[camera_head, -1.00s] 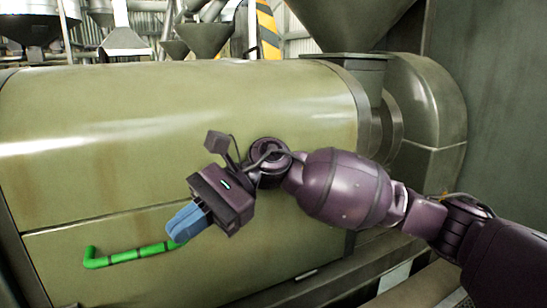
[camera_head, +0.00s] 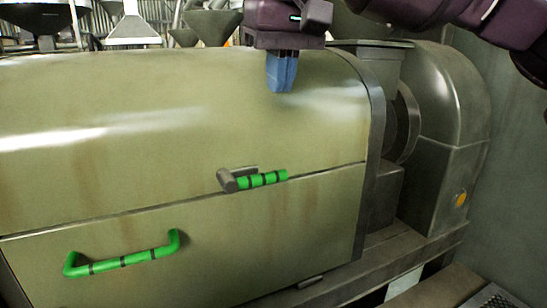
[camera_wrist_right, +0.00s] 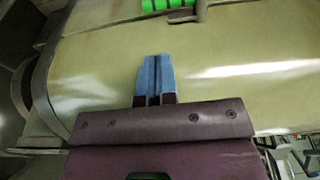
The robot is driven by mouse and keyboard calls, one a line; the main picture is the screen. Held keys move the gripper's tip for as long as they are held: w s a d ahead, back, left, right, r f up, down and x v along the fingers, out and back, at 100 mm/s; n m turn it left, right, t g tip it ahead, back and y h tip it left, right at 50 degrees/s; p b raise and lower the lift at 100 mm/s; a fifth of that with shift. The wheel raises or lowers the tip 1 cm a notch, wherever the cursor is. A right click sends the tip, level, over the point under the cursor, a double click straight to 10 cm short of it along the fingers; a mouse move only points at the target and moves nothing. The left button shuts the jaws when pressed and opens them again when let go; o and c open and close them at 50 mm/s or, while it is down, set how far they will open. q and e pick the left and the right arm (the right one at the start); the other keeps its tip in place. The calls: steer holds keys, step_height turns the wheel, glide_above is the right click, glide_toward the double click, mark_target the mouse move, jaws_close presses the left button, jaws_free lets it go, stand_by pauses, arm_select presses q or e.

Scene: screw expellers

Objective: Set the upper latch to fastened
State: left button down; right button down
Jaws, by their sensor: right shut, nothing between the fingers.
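The latch (camera_head: 252,179) has a grey pivot and a green handle with dark bands. It sits at the seam of the olive machine housing (camera_head: 110,135), its handle pointing right and nearly along the seam. Its green handle (camera_wrist_right: 166,5) also shows at the top of the right wrist view. My right gripper (camera_head: 281,84) is shut and empty, blue fingers pointing down, above the latch and clear of it. The fingers (camera_wrist_right: 155,75) show side by side over the upper housing in the right wrist view. My left gripper is not in view.
A green U-shaped handle (camera_head: 122,261) is fixed on the lower panel, below and left of the latch. A grey-green rounded casing (camera_head: 447,110) stands to the right. Metal hoppers (camera_head: 213,25) stand behind. The front of the housing is otherwise clear.

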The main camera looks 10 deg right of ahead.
mark_target(271, 174)
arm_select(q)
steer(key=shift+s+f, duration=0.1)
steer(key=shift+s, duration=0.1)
